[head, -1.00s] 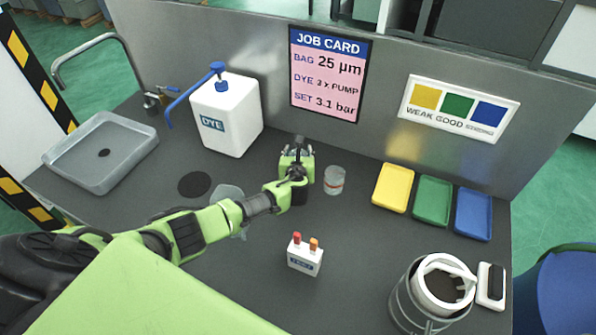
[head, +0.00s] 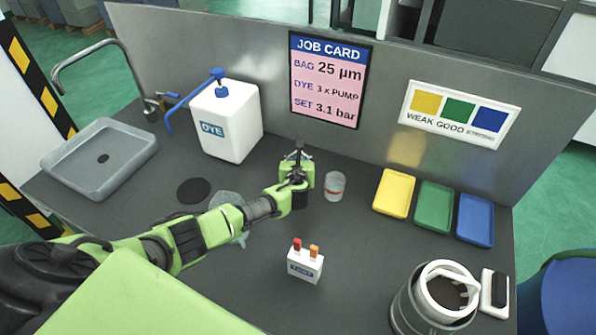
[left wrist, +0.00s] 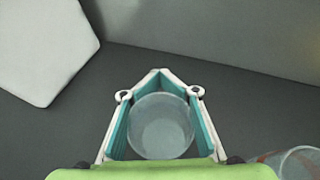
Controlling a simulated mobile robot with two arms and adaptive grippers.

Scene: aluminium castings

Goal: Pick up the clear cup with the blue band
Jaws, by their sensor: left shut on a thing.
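My left gripper (head: 299,158) stands in the middle of the worktop, in front of the job card. In the left wrist view its teal-padded fingers (left wrist: 160,97) are closed around a clear round cup (left wrist: 162,128), seen from above. Its band cannot be made out, and in the head view my gripper hides most of this cup. A second clear cup with a red band (head: 335,186) stands just right of the gripper. It also shows at the lower right of the left wrist view (left wrist: 300,163). My right gripper is not in view.
A white dye jug (head: 232,130) stands behind left, near a grey sink tray (head: 75,180). Yellow (head: 393,193), green (head: 433,206) and blue (head: 475,219) trays lie right. A small two-vial box (head: 305,266) and a round pot (head: 405,305) stand in front.

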